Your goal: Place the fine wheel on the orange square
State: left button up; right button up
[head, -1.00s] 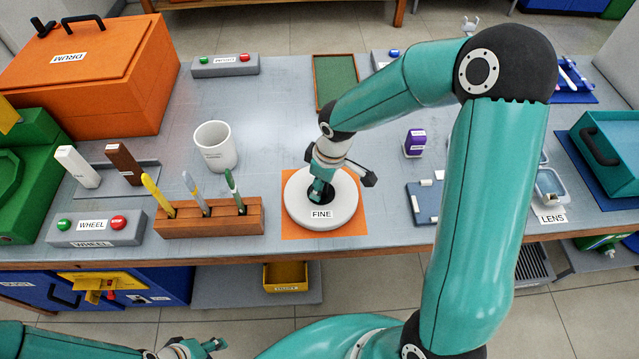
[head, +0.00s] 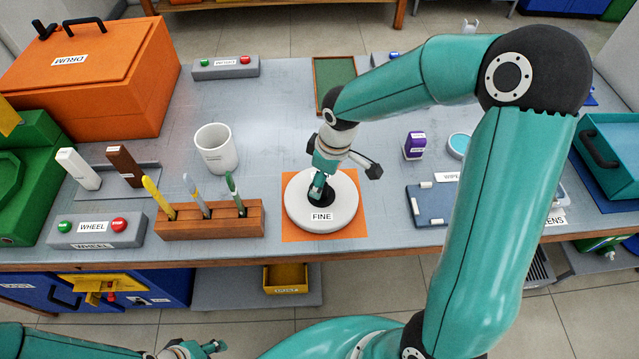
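The fine wheel (head: 345,207) is a thick white disc with a dark hub and a "FINE" label. It lies flat on the orange square (head: 291,232), whose corners show around it. My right gripper (head: 318,188) is over the wheel's dark hub, pointing down. Its fingertips overlap the hub in the picture; I cannot tell whether they touch or grip it. My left gripper (head: 212,347) is low at the bottom edge, away from the table top, and its opening is unclear.
A wooden holder (head: 228,222) with several tools stands left of the wheel, with a white cup (head: 216,150) behind it. A purple-labelled block (head: 414,146) and a blue tray (head: 432,214) lie to the right. My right arm hides part of the right side.

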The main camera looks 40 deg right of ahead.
aim_at(328, 199)
notch_tip(328, 199, up, 8)
jog(key=s, duration=0.1)
jog(key=shift+d+r, duration=0.15)
jog(key=shift+d, duration=0.1)
jog(key=shift+s, duration=0.1)
